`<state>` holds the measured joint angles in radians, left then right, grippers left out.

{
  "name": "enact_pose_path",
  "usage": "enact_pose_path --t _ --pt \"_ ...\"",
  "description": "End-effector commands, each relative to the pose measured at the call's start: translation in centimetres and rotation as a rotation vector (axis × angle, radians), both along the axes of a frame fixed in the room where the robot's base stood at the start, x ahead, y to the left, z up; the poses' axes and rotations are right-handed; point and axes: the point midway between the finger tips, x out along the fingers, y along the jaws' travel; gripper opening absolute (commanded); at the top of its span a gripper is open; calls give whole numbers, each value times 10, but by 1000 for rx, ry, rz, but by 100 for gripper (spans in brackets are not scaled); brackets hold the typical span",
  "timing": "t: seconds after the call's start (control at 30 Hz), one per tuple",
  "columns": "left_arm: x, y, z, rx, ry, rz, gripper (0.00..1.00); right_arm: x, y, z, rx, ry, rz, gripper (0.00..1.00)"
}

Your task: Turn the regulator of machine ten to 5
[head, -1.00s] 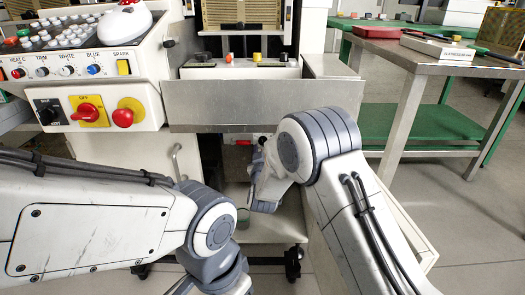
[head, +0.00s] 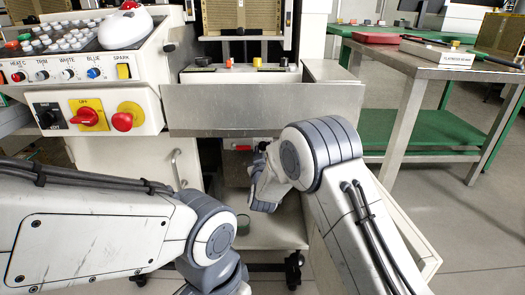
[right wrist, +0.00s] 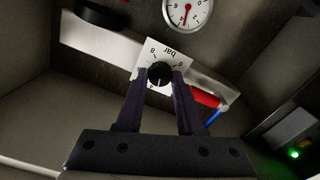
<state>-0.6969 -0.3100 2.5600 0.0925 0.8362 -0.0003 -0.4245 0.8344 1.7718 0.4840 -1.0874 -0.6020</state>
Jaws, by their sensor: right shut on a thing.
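The regulator knob (right wrist: 160,73) is black and round, on a white dial plate (right wrist: 152,54) marked "bar", in the right wrist view. My right gripper (right wrist: 160,82) is shut on it, one dark finger on each side. A thin light mark shows on the knob's lower part, pointing down. Figures 8 and 0 show on the plate; others are partly covered by the fingers. In the head view my right gripper (head: 261,152) reaches under the machine's metal front, and the knob is hard to make out. My left arm's wrist shows, but its fingers are out of view.
A round gauge (right wrist: 187,12) with a red needle is above the knob. A red handle (right wrist: 205,97) and a blue part are right of the fingers. A control panel (head: 85,65) with a red switch stands at left. A steel bench (head: 440,62) stands at right.

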Motion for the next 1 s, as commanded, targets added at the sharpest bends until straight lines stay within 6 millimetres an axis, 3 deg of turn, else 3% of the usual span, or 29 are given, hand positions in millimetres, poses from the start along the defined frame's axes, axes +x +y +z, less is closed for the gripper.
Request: enact_pose_path --t 1.0 --pt "0 0 -2 0 0 0 50 -1 0 -2 741 2 -1 0"
